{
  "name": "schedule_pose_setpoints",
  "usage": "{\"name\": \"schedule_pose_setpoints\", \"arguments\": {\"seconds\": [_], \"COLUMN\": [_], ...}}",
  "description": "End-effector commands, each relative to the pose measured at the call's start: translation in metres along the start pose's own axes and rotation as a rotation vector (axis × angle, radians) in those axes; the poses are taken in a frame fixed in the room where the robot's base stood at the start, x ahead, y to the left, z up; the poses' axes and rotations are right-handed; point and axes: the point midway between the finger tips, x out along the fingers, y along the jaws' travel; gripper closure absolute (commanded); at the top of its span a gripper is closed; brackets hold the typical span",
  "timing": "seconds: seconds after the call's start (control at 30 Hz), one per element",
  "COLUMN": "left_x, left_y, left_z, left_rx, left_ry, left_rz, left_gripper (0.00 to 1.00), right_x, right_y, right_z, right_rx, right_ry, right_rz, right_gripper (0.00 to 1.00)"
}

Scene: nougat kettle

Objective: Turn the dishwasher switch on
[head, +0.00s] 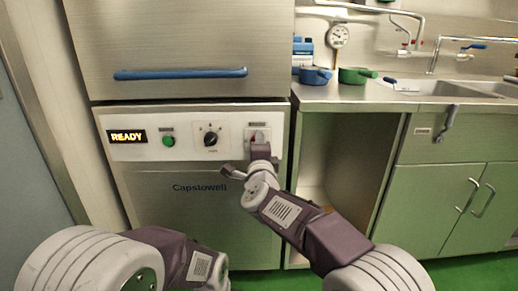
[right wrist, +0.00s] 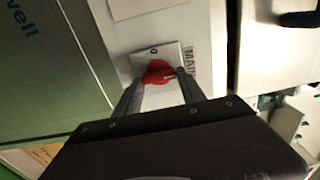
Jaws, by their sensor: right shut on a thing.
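The dishwasher (head: 200,195) stands ahead with a white control panel (head: 188,150). At the panel's right end is a small plate with the red main switch, largely covered by my right gripper (head: 259,146) in the head view. In the right wrist view the red switch (right wrist: 158,70) sits on its white plate between the fingertips of my right gripper (right wrist: 158,84), which is shut on it. The lettering beside it reads "MAI", the rest hidden. My left arm shows at the lower left of the head view; its gripper is out of frame.
The panel has a lit "READY" display (head: 127,136), a green button (head: 168,140) and a black knob (head: 210,138). A blue handle bar (head: 180,74) crosses above. To the right are a steel counter with a blue pot (head: 315,76) and a green pot (head: 355,76), and an open bay below.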

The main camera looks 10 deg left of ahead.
Motion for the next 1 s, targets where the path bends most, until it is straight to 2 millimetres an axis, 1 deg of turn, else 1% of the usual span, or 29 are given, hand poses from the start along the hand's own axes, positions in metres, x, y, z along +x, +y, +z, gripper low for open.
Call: {"name": "schedule_pose_setpoints", "arguments": {"seconds": [0.33, 0.37, 0.4, 0.43, 0.77, 0.87, 1.0], "left_x": [0.000, 0.000, 0.000, 0.000, 0.000, -0.001, -0.006], "left_y": [0.000, 0.000, 0.000, 0.000, 0.000, 0.000, 0.000], "left_z": [0.000, 0.000, 0.000, 0.000, 0.000, 0.000, -0.001], "left_rx": [0.000, 0.000, 0.000, 0.000, 0.000, 0.000, 0.000], "left_ry": [0.000, 0.000, 0.000, 0.000, 0.000, 0.000, 0.000], "left_rz": [0.000, 0.000, 0.000, 0.000, 0.000, 0.000, 0.000], "left_gripper": [0.64, 0.64, 0.64, 0.64, 0.64, 0.64, 0.64], "right_x": [0.000, 0.000, 0.000, 0.000, -0.002, -0.012, -0.038], "right_y": [0.002, 0.002, 0.002, 0.002, 0.001, -0.001, -0.002], "right_z": [0.000, 0.000, 0.000, 0.000, 0.000, 0.001, 0.001], "right_rx": [0.005, 0.005, 0.005, 0.005, 0.003, 0.003, 0.002], "right_ry": [0.000, 0.000, 0.000, 0.000, -0.001, -0.002, -0.003], "right_rz": [0.005, 0.005, 0.004, 0.004, 0.002, 0.001, 0.003], "right_gripper": [0.93, 0.47, 0.36, 0.31, 0.31, 0.31, 0.31]}}
